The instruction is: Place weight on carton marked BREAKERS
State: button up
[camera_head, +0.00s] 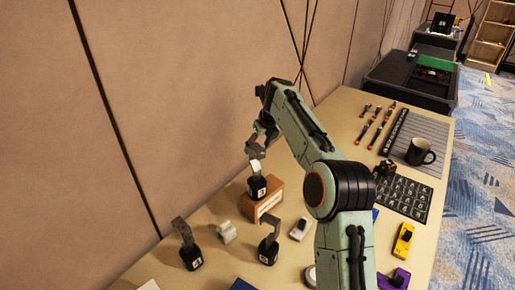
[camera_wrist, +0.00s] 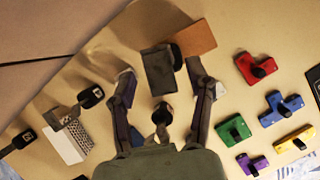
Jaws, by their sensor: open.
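A black weight with a grey hooked handle (camera_head: 257,187) sits upright on a brown carton (camera_head: 274,204). The carton's white label is too small to read. In the wrist view the handle (camera_wrist: 158,72) is between my fingers, with the carton (camera_wrist: 197,38) beyond it. My gripper (camera_head: 257,150) is open, just above the handle; it also shows in the wrist view (camera_wrist: 165,88). I cannot tell whether a finger touches the handle. Two more black weights stand on the table, one at left (camera_head: 191,258) and one nearer the middle (camera_head: 268,250).
A whitish roll (camera_head: 227,232) and a light grey block (camera_head: 299,229) are near the weights. A dark mug (camera_head: 420,152), a keypad mat (camera_head: 403,192) and yellow (camera_head: 403,240) and purple (camera_head: 395,280) pieces lie to the right. The wall (camera_head: 180,110) borders the table's left side.

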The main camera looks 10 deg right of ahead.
jog(key=v, duration=1.1)
jog(key=s+a+n+h, duration=0.1)
jog(key=s+a+n, duration=0.1)
jog(key=s+n, duration=0.45)
jog(key=s+f+n+g, duration=0.1)
jog(key=s+f+n, duration=0.3)
jog(key=s+n, duration=0.4)
jog(key=s+f+n+g, duration=0.1)
jog(key=s+f+n, duration=0.2)
jog(key=s+n, duration=0.6)
jog(key=s+f+n+g, duration=0.2)
jog(key=s+f+n, duration=0.2)
jog(key=s+n, duration=0.5)
jog(key=s, duration=0.7)
jog(key=shift+s+a+f, duration=0.25)
jog(key=shift+s+f, duration=0.05)
jog(key=shift+f, duration=0.05)
